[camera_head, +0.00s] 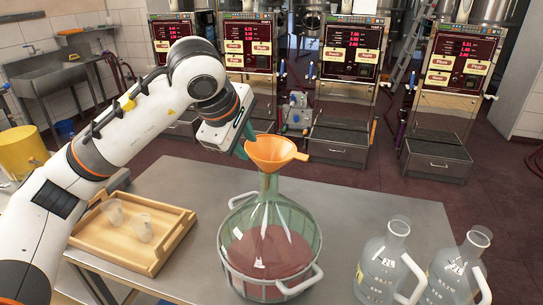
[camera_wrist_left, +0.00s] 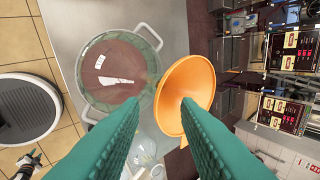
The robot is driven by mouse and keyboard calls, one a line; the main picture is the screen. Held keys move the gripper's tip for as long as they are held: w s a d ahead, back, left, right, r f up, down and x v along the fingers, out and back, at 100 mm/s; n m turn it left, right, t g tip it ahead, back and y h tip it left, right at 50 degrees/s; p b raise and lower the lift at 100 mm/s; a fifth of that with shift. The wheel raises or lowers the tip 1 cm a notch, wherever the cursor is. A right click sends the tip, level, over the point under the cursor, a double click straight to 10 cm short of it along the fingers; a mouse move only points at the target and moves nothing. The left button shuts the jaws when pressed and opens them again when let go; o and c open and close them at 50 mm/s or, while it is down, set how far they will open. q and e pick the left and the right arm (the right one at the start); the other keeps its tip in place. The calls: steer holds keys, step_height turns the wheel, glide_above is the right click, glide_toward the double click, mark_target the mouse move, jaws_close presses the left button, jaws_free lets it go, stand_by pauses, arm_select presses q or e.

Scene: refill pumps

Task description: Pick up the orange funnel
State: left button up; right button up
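The orange funnel (camera_head: 272,148) sits in the neck of the large glass demijohn (camera_head: 295,222), wide mouth up, with a small handle on its right. The demijohn holds reddish liquid and stands in a basket with white handles. My left gripper (camera_head: 243,143) is at the funnel's left rim, pointing down. In the left wrist view, its two green fingers (camera_wrist_left: 162,106) are apart. One fingertip overlaps the funnel (camera_wrist_left: 190,85) and the other lies outside its rim. I cannot tell whether they touch it. My right gripper is not in view.
Two clear bottles (camera_head: 382,268) (camera_head: 455,272) with handles stand at the right front of the grey table (camera_head: 380,195). A wooden tray (camera_head: 165,255) with two small clear cups is at the left, below my arm. Several pump machines (camera_head: 345,75) stand behind.

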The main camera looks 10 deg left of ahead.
mark_target(258, 160)
arm_select(q)
steer(key=p+x, duration=0.1)
steer(key=x, duration=0.1)
steer(key=p+x, duration=0.1)
steer(key=x, duration=0.1)
steer(key=p+x, duration=0.1)
steer(key=x, duration=0.1)
steer(key=shift+w+d+f, duration=0.15)
steer(key=shift+d+f, duration=0.1)
steer(key=shift+d, duration=0.15)
steer(key=shift+w+f, duration=0.2)
steer(key=shift+f, duration=0.2)
steer(key=shift+c, duration=0.3)
jaws_close()
